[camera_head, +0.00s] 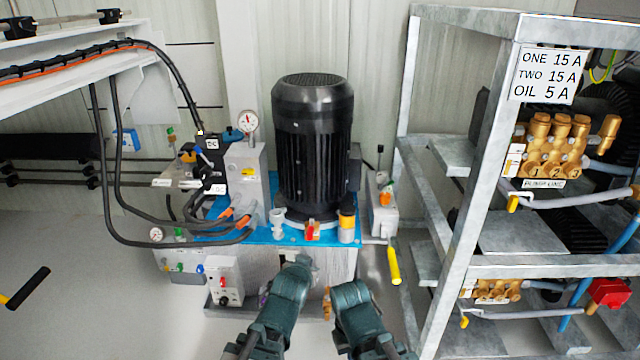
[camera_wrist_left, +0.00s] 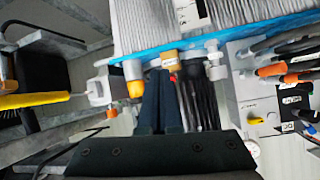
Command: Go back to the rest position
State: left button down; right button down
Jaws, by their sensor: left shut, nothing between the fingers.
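My left gripper (camera_wrist_left: 160,75) shows in the left wrist view, with its two dark fingers together and nothing between them. The fingertips overlap the blue plate's edge and small fittings in the picture; I cannot tell whether they touch anything. In the head view my two teal arms come in from the bottom middle, in front of the pump unit. No gripper fingers can be made out there, and my right gripper is not seen in either view.
A black motor (camera_head: 313,145) stands on a blue plate (camera_head: 262,238) directly ahead. A grey metal rack (camera_head: 490,110) with brass pumps (camera_head: 550,148) is close on the right. Black hoses (camera_head: 122,160) hang on the left. A yellow handle (camera_head: 393,265) sticks out near the rack.

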pick_arm(q)
jog(key=s+r+m+g+y+p, duration=0.1)
jog(key=s+r+g+p, duration=0.2)
jog(key=s+g+p, duration=0.45)
jog(key=s+r+g+y+p, duration=0.1)
jog(key=s+r+g+p, duration=0.35)
jog(key=s+p, duration=0.65)
notch_tip(320, 180, up, 36)
jog(key=s+p, duration=0.2)
jog(key=p, duration=3.2)
jog(key=shift+d+f+p, duration=0.15)
jog(key=shift+f+p, duration=0.1)
jog(key=shift+p, duration=0.1)
